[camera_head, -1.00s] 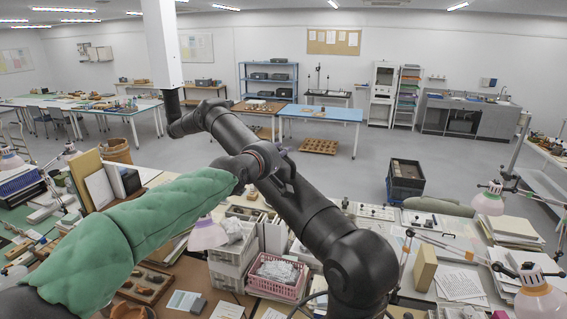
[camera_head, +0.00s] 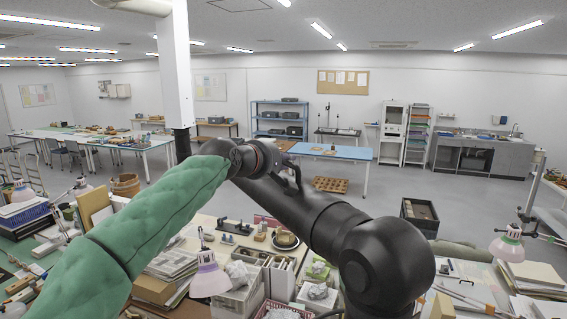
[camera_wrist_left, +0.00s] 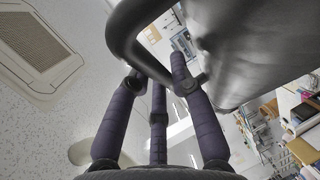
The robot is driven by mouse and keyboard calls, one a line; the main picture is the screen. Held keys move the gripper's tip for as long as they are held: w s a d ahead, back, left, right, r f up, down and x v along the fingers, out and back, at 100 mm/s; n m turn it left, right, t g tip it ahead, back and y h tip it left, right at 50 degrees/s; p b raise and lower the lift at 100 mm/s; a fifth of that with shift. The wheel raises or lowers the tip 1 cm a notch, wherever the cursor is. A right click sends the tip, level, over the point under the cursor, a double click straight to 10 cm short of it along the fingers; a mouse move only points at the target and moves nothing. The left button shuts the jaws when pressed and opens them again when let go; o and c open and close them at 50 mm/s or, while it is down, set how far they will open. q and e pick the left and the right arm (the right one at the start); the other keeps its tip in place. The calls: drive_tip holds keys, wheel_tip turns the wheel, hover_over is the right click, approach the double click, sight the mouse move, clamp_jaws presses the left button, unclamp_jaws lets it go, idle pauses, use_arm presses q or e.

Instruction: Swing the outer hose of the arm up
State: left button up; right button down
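The black outer hose (camera_head: 320,225) slopes from a joint near the picture's middle to a large black elbow (camera_head: 390,265) at lower right. The black inner section (camera_head: 225,152) shows partly behind my green-sleeved left arm, beside the white ceiling column. My left gripper (camera_head: 288,172) is at the upper part of the outer hose; its fingers are mostly hidden there. In the left wrist view, its purple fingers (camera_wrist_left: 160,85) lie around a black bar handle (camera_wrist_left: 125,38) beside the black hose body (camera_wrist_left: 250,50). They appear shut on the handle. My right gripper is out of view.
Below the hose is a cluttered bench with a pink-shaded lamp (camera_head: 209,280), crates and papers. A black crate (camera_head: 420,212) stands on the floor at right. Blue shelves (camera_head: 280,120) and tables stand farther back. Above the hose is open air.

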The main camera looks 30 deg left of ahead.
use_arm(q)
drive_tip(key=shift+o, duration=0.7)
drive_tip(key=shift+s, duration=0.1)
drive_tip(key=shift+s+d+r, duration=0.1)
drive_tip(key=shift+s, duration=0.05)
drive_tip(key=v, duration=1.2)
